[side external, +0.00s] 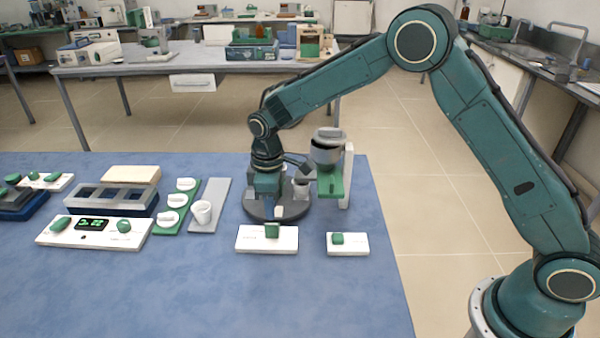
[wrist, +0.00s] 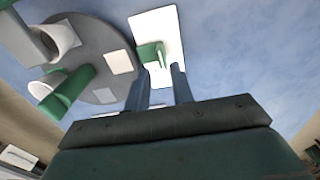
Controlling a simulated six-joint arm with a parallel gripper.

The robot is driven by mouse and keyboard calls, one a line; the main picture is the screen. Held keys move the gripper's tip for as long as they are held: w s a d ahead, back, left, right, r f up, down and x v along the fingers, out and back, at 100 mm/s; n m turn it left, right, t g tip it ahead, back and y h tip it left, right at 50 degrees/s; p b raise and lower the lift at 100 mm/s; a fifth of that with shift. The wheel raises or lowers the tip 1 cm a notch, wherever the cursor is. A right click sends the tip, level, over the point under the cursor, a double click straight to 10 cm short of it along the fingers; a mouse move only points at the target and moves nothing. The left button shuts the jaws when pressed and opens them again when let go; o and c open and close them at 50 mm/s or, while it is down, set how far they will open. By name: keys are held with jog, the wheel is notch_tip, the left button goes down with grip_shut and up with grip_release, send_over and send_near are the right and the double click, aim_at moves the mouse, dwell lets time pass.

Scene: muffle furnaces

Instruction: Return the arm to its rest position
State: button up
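My gripper (side external: 270,217) points down just above a white box with a green knob (side external: 272,231), in front of a round grey base (side external: 252,208). In the wrist view my gripper's two fingers (wrist: 160,76) stand apart with a bare gap between them. The white box (wrist: 172,28) and its green knob (wrist: 151,52) show beyond the fingertips. I cannot tell whether a fingertip touches the knob. My arm reaches over from the right, its elbow raised high.
A grey cup on a green holder (side external: 330,180) stands close right of my gripper. A smaller white box with a green knob (side external: 348,244) lies to the right. Left are a white crucible (side external: 203,212), a green strip with white knobs (side external: 170,218) and a control panel (side external: 90,232). The blue mat's front is clear.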

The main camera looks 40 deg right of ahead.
jog(key=s+d+r+m+t, duration=0.15)
jog(key=s+d+r, duration=0.25)
jog(key=s+r, duration=0.4)
jog(key=s+d+r+m+t, duration=0.1)
jog(key=s+d+r+m, duration=0.3)
jog(key=r, duration=0.7)
jog(key=s+d+r+m+t, duration=0.1)
jog(key=s+d, duration=0.1)
jog(key=s, duration=0.8)
jog(key=s+d+r+m+t, duration=0.1)
jog(key=s+d+m+t, duration=0.1)
jog(key=s, duration=0.9)
jog(key=shift+d+r, duration=0.15)
jog(key=shift+r, duration=0.1)
jog(key=shift+s, duration=0.1)
